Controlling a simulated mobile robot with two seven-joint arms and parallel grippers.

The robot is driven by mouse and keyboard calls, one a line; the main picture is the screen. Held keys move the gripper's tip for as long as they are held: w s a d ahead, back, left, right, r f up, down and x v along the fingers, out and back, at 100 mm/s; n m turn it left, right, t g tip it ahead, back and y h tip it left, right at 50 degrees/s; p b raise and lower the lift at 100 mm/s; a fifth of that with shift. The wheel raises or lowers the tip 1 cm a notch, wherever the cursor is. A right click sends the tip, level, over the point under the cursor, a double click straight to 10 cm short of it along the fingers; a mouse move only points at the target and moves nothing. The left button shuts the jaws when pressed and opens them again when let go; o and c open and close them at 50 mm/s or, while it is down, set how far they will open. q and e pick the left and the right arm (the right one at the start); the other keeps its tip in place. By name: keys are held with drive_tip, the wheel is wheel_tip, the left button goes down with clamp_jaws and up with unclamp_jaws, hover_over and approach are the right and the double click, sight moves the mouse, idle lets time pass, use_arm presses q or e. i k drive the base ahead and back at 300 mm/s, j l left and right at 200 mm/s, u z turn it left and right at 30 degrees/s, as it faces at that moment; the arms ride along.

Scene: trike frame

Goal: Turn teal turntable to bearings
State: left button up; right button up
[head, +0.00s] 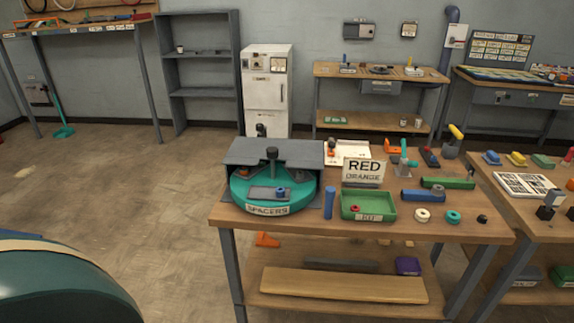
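The teal turntable (239,192) sits at the left end of the wooden workbench. Its front label (267,210) reads SPACERS. A dark upright knob (272,160) rises near its middle. A grey cover (250,150) hides the back of the turntable, so other labels and any bearings there are hidden. Neither of my grippers shows in the head view.
Right of the turntable stand a blue cylinder (329,203), a green bin (368,207) and a RED ORANGE sign (363,171). Rings and tools lie further right on the workbench (330,228). A second table (530,215) adjoins on the right. Floor left of the bench is mostly clear.

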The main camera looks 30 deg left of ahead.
sight(254, 192)
drive_tip(key=u, duration=1.15)
